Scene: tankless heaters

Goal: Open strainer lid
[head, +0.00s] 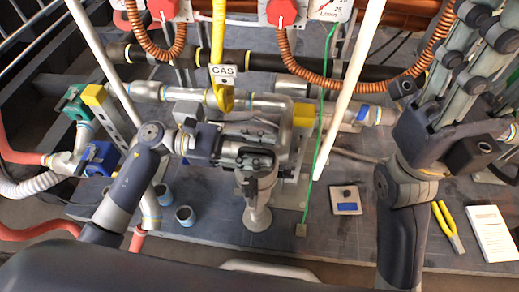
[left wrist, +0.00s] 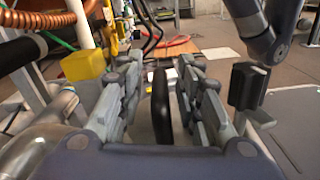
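The strainer (head: 258,190) appears to be the grey metal fitting at the middle of the pipework in the head view, partly hidden under my left gripper. My left gripper (head: 262,150) reaches in from the left over it. In the left wrist view, a black rounded piece (left wrist: 160,105), perhaps the lid's handle, stands between the two spread fingers, nearer the right one. A gap shows on its left, so the fingers look open around it. I cannot tell whether the lid is open. My right gripper (head: 478,50) is raised at the upper right, empty, with its fingers apart.
Metal pipes and a yellow GAS pipe (head: 218,50) surround the left gripper. A white pole (head: 350,85) and a green cord (head: 322,120) stand to its right. A small meter (head: 345,200), yellow pliers (head: 447,228) and a paper (head: 490,232) lie on the grey board.

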